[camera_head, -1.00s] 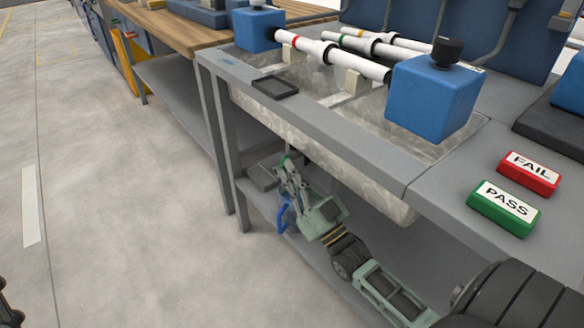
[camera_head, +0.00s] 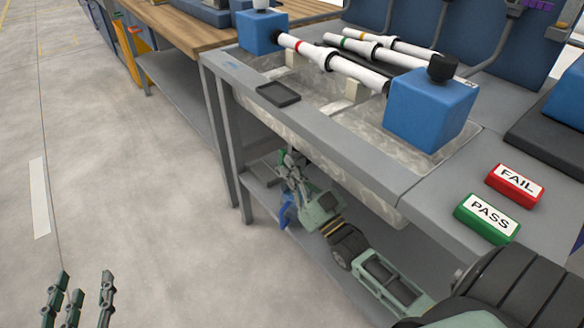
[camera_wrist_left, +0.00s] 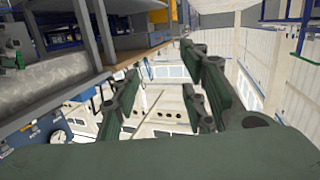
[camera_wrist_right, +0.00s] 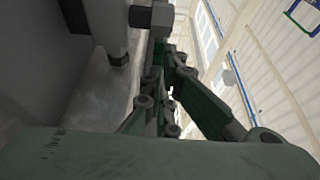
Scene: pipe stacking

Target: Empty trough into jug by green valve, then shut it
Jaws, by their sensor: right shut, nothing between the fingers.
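The metal trough (camera_head: 310,108) is set into the bench top, and its grey underside shows below the front rail. My right gripper (camera_head: 290,163) is under the bench, shut and empty. A small green part (camera_head: 282,157), probably the valve, shows right by its fingertips; whether they touch cannot be told. A blue part (camera_head: 287,211), perhaps of the jug, shows below it, mostly hidden. My left gripper (camera_head: 78,300) is open and empty over the floor.
A black tray (camera_head: 278,94) lies on the front rail. Red FAIL (camera_head: 515,184) and green PASS (camera_head: 487,217) blocks sit at right. The floor at left is clear.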

